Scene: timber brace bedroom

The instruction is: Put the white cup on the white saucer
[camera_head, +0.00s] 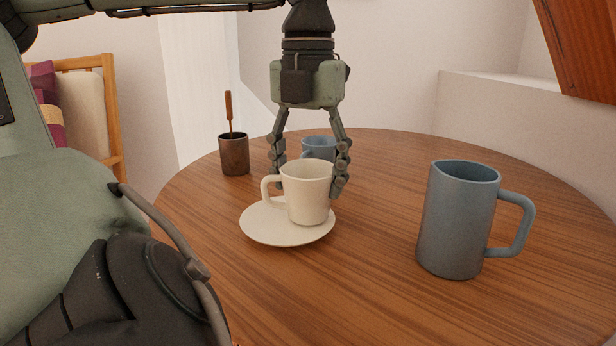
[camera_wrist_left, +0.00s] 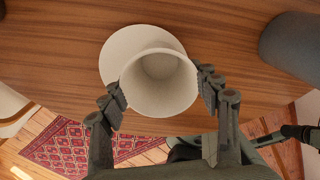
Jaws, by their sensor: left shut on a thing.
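The white cup (camera_head: 306,195) is upright, with its handle to the left in the head view. My left gripper (camera_head: 306,188) comes down from above and is shut on the cup, fingers on opposite sides. The white saucer (camera_head: 262,225) is under the cup, which sits over its right part in the head view. In the left wrist view, the cup (camera_wrist_left: 160,84) covers the lower right of the saucer (camera_wrist_left: 118,50), off its centre. I cannot tell whether the cup's base touches the saucer. My right gripper is not in view.
A large blue-grey mug (camera_head: 457,220) stands to the right on the round wooden table (camera_head: 375,280). A smaller blue cup (camera_head: 319,148) is behind the gripper. A dark brown cup (camera_head: 234,155) with a stick stands at the back left. Table between saucer and large mug is clear.

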